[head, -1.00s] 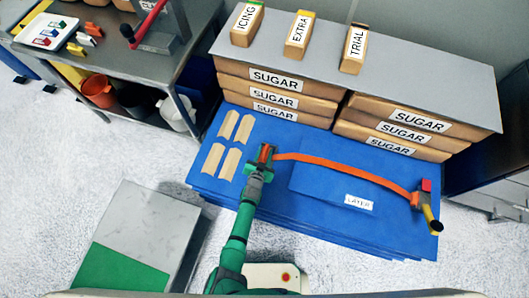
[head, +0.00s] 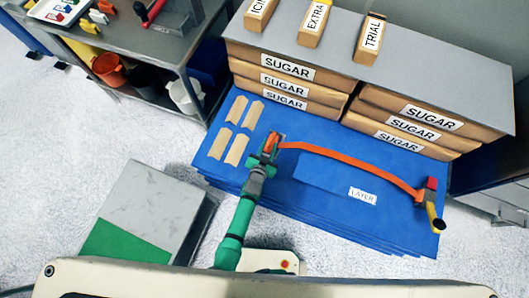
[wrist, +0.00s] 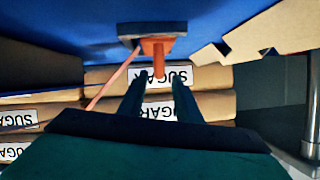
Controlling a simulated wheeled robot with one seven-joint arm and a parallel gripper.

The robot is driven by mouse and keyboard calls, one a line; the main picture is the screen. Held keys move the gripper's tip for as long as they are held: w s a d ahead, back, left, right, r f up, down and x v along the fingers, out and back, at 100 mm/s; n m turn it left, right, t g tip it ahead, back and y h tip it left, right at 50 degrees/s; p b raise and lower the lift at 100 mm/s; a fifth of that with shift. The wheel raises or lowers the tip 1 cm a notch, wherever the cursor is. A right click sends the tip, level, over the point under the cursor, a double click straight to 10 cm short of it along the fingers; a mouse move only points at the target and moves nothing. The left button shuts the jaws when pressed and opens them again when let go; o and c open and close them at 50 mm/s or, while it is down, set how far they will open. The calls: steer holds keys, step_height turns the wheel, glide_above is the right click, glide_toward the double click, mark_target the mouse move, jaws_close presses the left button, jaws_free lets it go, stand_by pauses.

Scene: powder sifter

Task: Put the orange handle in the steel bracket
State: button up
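The orange handle (wrist: 158,48) is at the top middle of the wrist view, against a grey steel bracket (wrist: 128,30). It looks seated in the bracket, but how deep I cannot tell. In the head view the handle (head: 271,144) is at the left end of an orange strap (head: 350,158), with a small grey piece of the bracket (head: 282,137) beside it. My gripper (wrist: 158,80) is open, its two dark fingers apart on either side of the handle's lower end, with gaps showing. In the head view my green gripper (head: 264,157) is just below the handle.
A blue layered stack (head: 315,215) lies under the strap. The strap's right end is at a red, black and yellow tool (head: 431,205). Tan paper pieces (head: 236,150) lie left of my gripper. Sugar bags (head: 288,82) are stacked behind. A grey-green box (head: 150,215) stands at left.

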steer(key=w+r+v, duration=0.1)
steer(key=r+v, duration=0.1)
steer(key=v, duration=1.2)
steer(key=w+d+r+v, duration=0.1)
steer(key=r+v, duration=0.1)
steer(key=v, duration=1.1)
steer(key=s+d+r+n+y, duration=0.1)
steer(key=s+d+r, duration=0.1)
steer(key=s+r, duration=0.2)
steer(key=s+d+r+n+t+y, duration=0.1)
steer(key=s+r+n, duration=0.1)
steer(key=r, duration=0.8)
steer(key=s+d+r+n+t+y, duration=0.1)
steer(key=s+d+r+n, duration=0.1)
steer(key=s+r, duration=0.3)
step_height(320, 180, up, 2)
steer(key=shift+s+d+r, duration=0.15)
steer(key=shift+s+d, duration=0.15)
steer(key=shift+w, duration=0.1)
